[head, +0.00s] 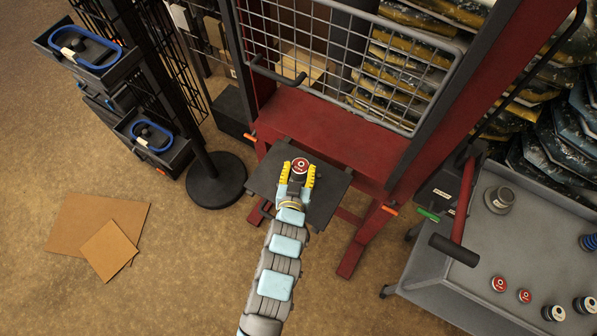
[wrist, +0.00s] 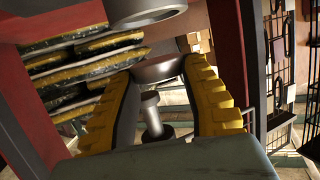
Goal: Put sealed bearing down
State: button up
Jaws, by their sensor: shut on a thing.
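The sealed bearing (head: 300,165), round with a red face and dark centre, sits between the yellow fingers of my gripper (head: 299,171). My gripper is shut on it. In the head view they are over the dark square plate (head: 335,196) at the front of the red press frame. The gap between bearing and plate cannot be judged. In the wrist view the bearing (wrist: 158,68) shows as a dark disc with a paler rim between the fingertips (wrist: 158,76). A grey metal cylinder (wrist: 146,9) is close above it, and a grey bolt-like post (wrist: 152,115) shows between the fingers.
A grey cart (head: 470,283) at right holds several bearings and a grey cylindrical part (head: 499,199). Cardboard sheets (head: 97,224) lie on the open floor at left.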

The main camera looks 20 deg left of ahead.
aim_at(298, 180)
jog(key=shift+w+a+f, duration=0.2)
jog(key=shift+a+f, duration=0.05)
jog(key=shift+f, duration=0.15)
jog(key=shift+f+p, duration=0.3)
jog(key=shift+f, duration=1.3)
jog(key=o, duration=1.1)
jog(key=shift+a, duration=0.1)
jog(key=shift+s, duration=0.1)
jog(key=shift+s+d+r, duration=0.2)
jog(key=shift+s+r, duration=0.1)
jog(key=shift+s, duration=0.1)
jog(key=shift+v, duration=5.5)
